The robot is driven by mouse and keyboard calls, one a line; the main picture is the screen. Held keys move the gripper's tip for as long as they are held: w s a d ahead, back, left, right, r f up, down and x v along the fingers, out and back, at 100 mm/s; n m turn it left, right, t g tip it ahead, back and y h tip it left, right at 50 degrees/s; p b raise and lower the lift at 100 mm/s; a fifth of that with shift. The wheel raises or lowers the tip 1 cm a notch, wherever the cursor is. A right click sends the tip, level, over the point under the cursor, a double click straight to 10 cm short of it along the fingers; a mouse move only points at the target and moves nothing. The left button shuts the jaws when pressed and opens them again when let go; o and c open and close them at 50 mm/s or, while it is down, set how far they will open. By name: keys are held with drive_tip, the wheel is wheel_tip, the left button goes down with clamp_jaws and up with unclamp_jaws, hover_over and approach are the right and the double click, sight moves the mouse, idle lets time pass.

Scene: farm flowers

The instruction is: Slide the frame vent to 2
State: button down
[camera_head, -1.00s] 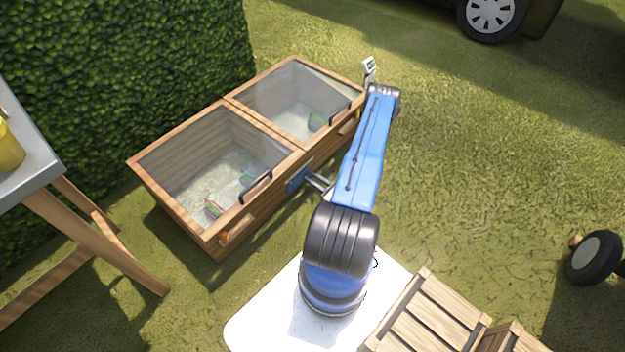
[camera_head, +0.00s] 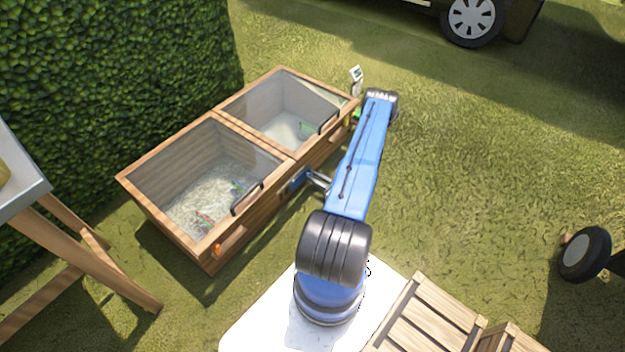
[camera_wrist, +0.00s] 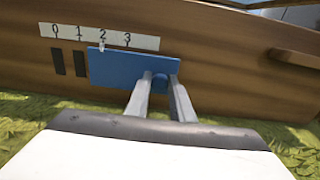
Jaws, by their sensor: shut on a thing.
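The frame vent is a blue sliding plate (camera_wrist: 115,70) on the wooden front of the cold frame, seen in the wrist view. A white scale (camera_wrist: 68,31) marked 0 to 3 runs above it. The plate's small pale pointer (camera_wrist: 102,46) stands under the 2. My gripper (camera_wrist: 160,82) is shut on the plate's round blue knob (camera_wrist: 160,79), with a finger on each side. Two dark slots (camera_wrist: 69,63) show left of the plate. In the head view the blue plate (camera_head: 299,179) sits at the front of the cold frame (camera_head: 197,246), with my gripper (camera_head: 313,178) against it.
The cold frame's two glazed lids are down. A hedge (camera_head: 110,60) stands behind it and a table (camera_head: 25,195) at the left. Wooden crates (camera_head: 425,315) stand at lower right. A wheel (camera_head: 585,254) is at the right. Open grass lies right of my arm.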

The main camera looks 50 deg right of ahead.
drive_tip(key=c, duration=1.6)
unclamp_jaws()
drive_tip(key=shift+o, duration=0.2)
drive_tip(key=shift+s, duration=0.1)
drive_tip(key=s, duration=0.5)
drive_tip(key=s+d, duration=0.1)
drive_tip(key=s, duration=1.1)
drive_tip(key=shift+s+d, duration=0.15)
